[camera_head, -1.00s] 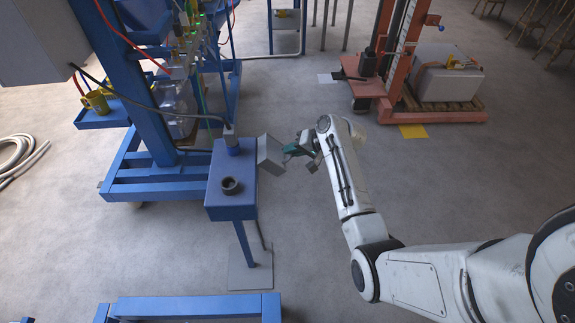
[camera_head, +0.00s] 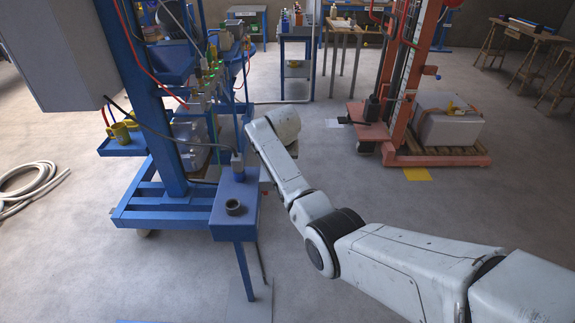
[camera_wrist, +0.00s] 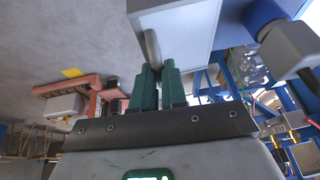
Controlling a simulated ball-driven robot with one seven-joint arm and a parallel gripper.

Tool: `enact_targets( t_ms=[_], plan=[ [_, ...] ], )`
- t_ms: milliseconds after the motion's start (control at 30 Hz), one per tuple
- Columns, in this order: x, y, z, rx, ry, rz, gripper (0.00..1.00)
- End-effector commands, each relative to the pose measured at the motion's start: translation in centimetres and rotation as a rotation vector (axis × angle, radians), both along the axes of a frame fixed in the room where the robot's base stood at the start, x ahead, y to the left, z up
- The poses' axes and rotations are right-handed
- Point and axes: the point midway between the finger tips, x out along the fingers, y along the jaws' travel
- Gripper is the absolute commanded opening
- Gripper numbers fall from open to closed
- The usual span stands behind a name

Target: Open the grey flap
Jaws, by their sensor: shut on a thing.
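The blue box (camera_head: 236,203) stands on a post at the left of centre in the head view, with a dark round ring (camera_head: 234,207) on its top. The wrist view shows a pale grey panel, apparently the grey flap (camera_wrist: 185,38), close beyond my fingertips. A grey rounded handle (camera_wrist: 152,46) projects beside it. My gripper (camera_wrist: 158,75) has green fingers shut on this handle; their tips partly hide it. In the head view, my arm hides the gripper and the flap beside the box, so the flap's angle is hard to tell.
A blue machine frame (camera_head: 165,200) stands left of the box, with a grey cable running to the box. An orange lift (camera_head: 385,130) with a crate (camera_head: 447,126) on a pallet stands at the right. A hose coil (camera_head: 30,190) lies far left.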

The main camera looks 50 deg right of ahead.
Motion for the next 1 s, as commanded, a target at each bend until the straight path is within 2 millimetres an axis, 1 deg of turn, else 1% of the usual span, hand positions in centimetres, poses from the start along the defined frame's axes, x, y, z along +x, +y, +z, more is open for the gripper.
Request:
enact_targets(
  t_ms=[33,200,767,800,1000],
  plan=[
    [0.51,0.7,-0.25,-0.008,0.013,0.013,0.0],
    [0.81,0.99,-0.05,-0.037,0.055,0.013,0.0],
    [0.8,1.18,-0.25,-0.05,0.08,0.012,0.0],
    [0.79,1.17,-0.25,-0.051,0.08,0.012,0.16],
    [0.71,1.02,-0.11,-0.051,0.081,0.008,0.35]
  ],
)
